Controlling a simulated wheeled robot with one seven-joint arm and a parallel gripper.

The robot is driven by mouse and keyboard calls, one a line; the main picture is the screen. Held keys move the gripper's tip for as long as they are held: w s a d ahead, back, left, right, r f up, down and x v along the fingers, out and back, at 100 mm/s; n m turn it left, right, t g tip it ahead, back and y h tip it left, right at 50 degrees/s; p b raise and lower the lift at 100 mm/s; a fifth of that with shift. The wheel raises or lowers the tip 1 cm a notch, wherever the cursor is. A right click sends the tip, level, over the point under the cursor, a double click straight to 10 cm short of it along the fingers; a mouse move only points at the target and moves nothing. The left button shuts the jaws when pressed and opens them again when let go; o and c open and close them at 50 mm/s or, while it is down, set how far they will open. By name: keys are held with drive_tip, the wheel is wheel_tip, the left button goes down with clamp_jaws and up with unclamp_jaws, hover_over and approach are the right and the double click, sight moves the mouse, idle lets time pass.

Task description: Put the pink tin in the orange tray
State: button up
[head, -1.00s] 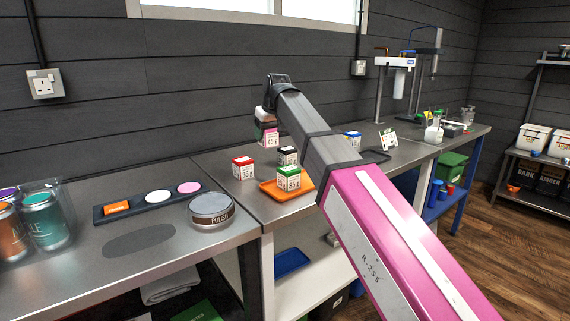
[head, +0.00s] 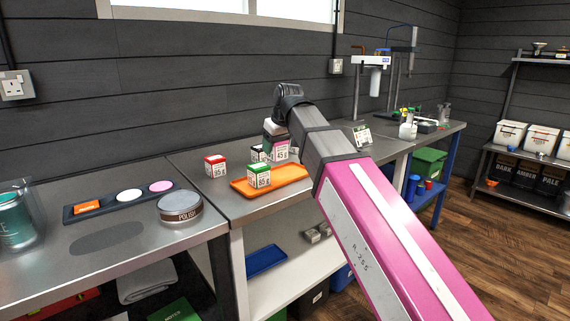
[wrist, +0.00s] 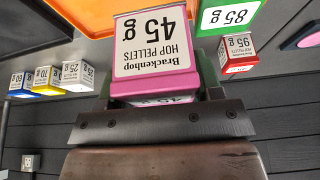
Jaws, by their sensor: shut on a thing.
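The pink tin (head: 280,150), labelled 45 g, is in my gripper (head: 273,129) above the back part of the orange tray (head: 290,174). The wrist view shows the tin (wrist: 155,48) close up, with its label upside down and the gripper (wrist: 155,98) shut on it. The tray (wrist: 82,14) shows behind it at the top left of that view. I cannot tell whether the tin touches the tray. A green tin (head: 259,177), labelled 85 g, stands at the tray's front left; it also shows in the wrist view (wrist: 230,17).
A polish tin (head: 180,206) and a dark holder with coloured discs (head: 118,203) are on the left bench.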

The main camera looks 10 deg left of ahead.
drive_tip(key=w+d+f, duration=0.1)
drive_tip(key=w+f, duration=0.1)
drive_tip(key=w, duration=0.1)
drive_tip(key=w+d+f, duration=0.1)
drive_tip(key=shift+w+d, duration=0.2)
drive_tip(key=shift+d, duration=0.15)
drive_tip(key=shift+f, duration=2)
drive_tip(key=shift+f, duration=0.1)
drive_tip(key=o, duration=1)
drive_tip(key=v, duration=1.2)
drive_tip(key=shift+s, duration=0.1)
